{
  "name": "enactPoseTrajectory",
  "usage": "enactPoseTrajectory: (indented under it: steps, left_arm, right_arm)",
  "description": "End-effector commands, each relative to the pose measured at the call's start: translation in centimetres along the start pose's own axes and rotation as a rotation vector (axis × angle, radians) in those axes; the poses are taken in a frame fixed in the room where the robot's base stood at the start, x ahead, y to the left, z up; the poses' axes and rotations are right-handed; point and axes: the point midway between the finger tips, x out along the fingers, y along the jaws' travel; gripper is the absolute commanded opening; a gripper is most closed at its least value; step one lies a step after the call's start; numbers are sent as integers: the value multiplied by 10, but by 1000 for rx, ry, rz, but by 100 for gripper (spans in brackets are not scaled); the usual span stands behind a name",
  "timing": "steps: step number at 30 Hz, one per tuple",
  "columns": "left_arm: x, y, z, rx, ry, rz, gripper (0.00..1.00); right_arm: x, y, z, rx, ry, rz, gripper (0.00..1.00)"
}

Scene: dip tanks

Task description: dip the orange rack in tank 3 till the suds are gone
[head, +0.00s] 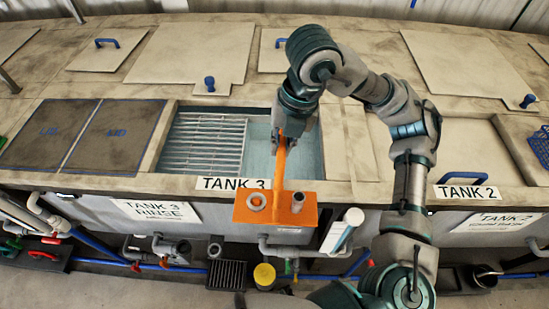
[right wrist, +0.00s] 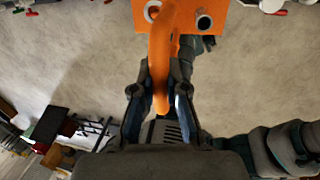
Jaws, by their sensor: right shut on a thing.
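The orange rack (head: 245,213) hangs from my right gripper (head: 291,128), which is shut on its tall handle. In the head view the rack appears in front of tank 3's front edge, over the label. The right wrist view shows the fingers (right wrist: 163,98) around the orange handle, with the rack (right wrist: 205,18) beyond. Tank 3 (head: 258,143) is open, with pale blue liquid and a slatted grate (head: 203,140) at its left. My left gripper is not in view.
Dark covers (head: 112,137) lie left of the opening. Tank 2's label (head: 468,192) is at the right. A blue-knobbed lid (head: 195,55) lies behind tank 3. Pipes, valves and a yellow-topped container (head: 264,274) sit below the front edge, near a white cylinder (head: 342,230).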

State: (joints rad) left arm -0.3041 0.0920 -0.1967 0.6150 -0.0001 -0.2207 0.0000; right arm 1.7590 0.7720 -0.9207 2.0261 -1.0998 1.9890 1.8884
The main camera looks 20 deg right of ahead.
Motion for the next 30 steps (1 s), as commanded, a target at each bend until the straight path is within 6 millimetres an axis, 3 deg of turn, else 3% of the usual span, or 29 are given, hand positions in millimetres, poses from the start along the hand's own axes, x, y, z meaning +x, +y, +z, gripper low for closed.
enactPoseTrajectory:
  steps: [10, 30]
  left_arm:
    - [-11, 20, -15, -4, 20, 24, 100]
    - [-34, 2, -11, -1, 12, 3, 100]
  right_arm:
    - [-3, 8, 48, 1, -2, -1, 0]
    - [-3, 3, 150, 2, -1, 2, 0]
